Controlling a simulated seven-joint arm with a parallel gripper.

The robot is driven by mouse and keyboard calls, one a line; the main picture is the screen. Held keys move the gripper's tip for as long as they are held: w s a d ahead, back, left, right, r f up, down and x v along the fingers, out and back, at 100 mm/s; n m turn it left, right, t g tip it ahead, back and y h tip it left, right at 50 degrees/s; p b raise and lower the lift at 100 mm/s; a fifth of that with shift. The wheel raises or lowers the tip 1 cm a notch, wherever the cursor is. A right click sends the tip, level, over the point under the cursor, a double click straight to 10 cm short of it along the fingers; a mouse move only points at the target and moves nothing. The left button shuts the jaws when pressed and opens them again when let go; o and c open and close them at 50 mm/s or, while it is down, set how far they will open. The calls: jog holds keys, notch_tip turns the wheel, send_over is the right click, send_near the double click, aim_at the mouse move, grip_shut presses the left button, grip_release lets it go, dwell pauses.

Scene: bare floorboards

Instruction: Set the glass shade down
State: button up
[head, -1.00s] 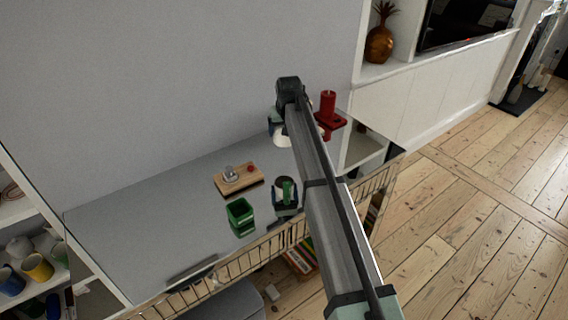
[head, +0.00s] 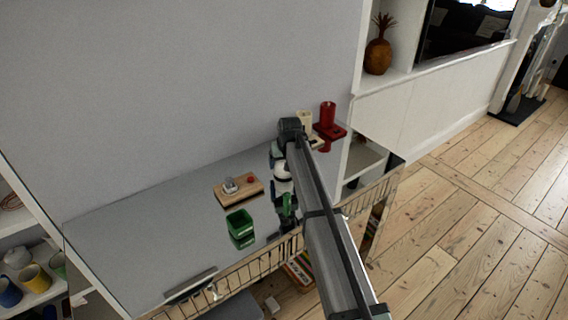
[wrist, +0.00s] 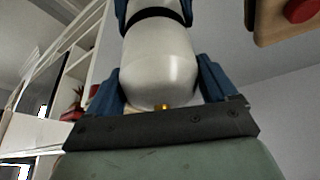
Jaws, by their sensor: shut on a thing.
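The glass shade looks white and rounded in the wrist view (wrist: 160,62), where it fills the space between the blue fingers of my gripper (wrist: 158,88). My gripper is shut on it.
The tabletop's left part is mostly clear.

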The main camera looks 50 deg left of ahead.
jog(key=shift+f, duration=0.3)
jog(key=shift+f, duration=0.1)
jog(key=o, duration=0.9)
jog(key=shift+o, duration=0.2)
jog(key=v, duration=1.2)
jog(key=shift+d, duration=0.1)
